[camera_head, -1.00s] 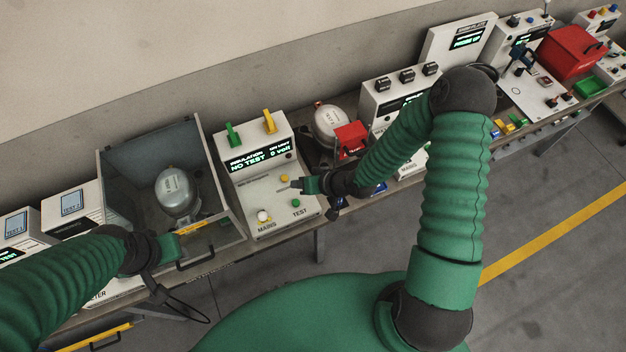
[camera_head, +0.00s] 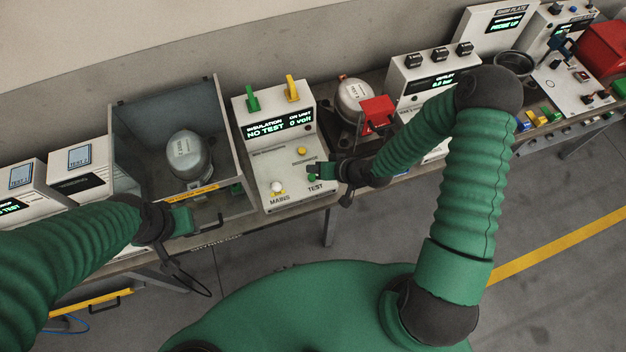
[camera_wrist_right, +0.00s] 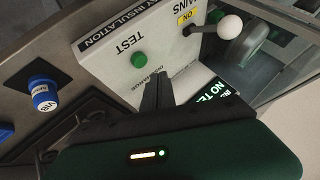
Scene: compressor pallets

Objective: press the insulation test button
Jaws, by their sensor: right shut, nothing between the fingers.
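The white insulation test unit (camera_head: 289,165) stands on the bench with its display reading "NO TEST" and "0 volt". Its green TEST button (camera_head: 312,178) is at the lower right of the sloping panel. The button (camera_wrist_right: 138,59) shows unobstructed in the right wrist view. My right gripper (camera_head: 311,169) is shut and empty, just above the button in the head view. In the right wrist view its fingertips (camera_wrist_right: 157,78) appear apart from the button, over the panel. My left gripper (camera_head: 190,219) is by the front of the grey enclosure; its fingers are not clear.
A white MAINS knob (camera_head: 277,187) and a yellow button (camera_head: 301,151) share the panel. Green (camera_head: 252,98) and yellow (camera_head: 292,88) clips stand on top. A grey enclosure (camera_head: 233,170) is to the left, and a red block (camera_head: 377,112) to the right.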

